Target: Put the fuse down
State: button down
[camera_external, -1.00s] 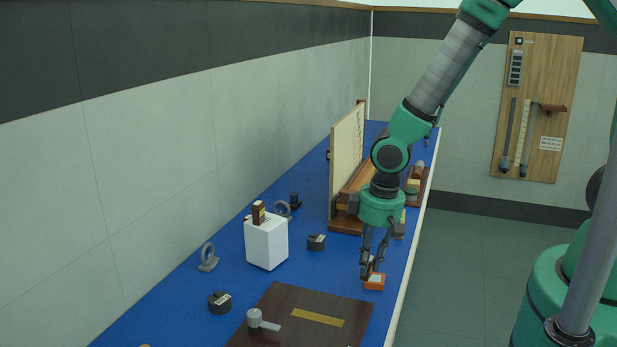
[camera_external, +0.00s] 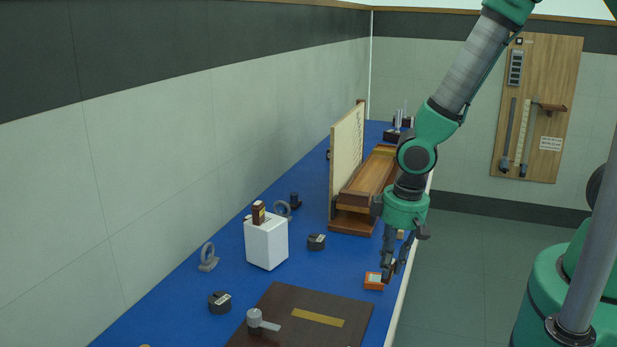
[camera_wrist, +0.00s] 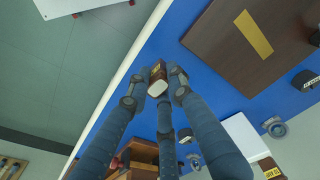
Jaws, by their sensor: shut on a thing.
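The fuse (camera_wrist: 157,86), small with a dark brown body and a pale end, sits between my fingers in the wrist view. My gripper (camera_external: 391,274) is shut on it and points down at the bench's right edge. I cannot tell how high the fuse is above the bench.
A similar brown block (camera_external: 258,213) stands on a white block (camera_external: 266,243). A dark board (camera_external: 290,309) with a brass strip lies nearer the camera. A wooden stand (camera_external: 369,185) is behind the gripper. Blue bench top (camera_external: 337,264) is clear left of the orange box.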

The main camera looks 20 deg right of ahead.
jog(key=w+a+r+n+p, duration=0.3)
jog(key=w+a+r+p, duration=0.1)
jog(key=w+r+p, duration=0.2)
jog(key=w+a+r+n+g+p, duration=0.1)
jog(key=w+a+r+p, duration=0.3)
jog(key=w, duration=0.5)
notch_tip(320, 180, up, 3)
jog(key=shift+w+a+r+n+h+p, duration=0.15)
jog(key=shift+a+n+h+p, duration=0.25)
jog(key=shift+n+p, duration=0.55)
jog(key=shift+w, duration=0.1)
jog(key=p, duration=0.2)
send_over(272, 218)
jog(key=shift+f, duration=0.8)
jog(key=shift+f, duration=0.1)
jog(key=shift+f, duration=1.65)
jog(key=shift+f, duration=0.1)
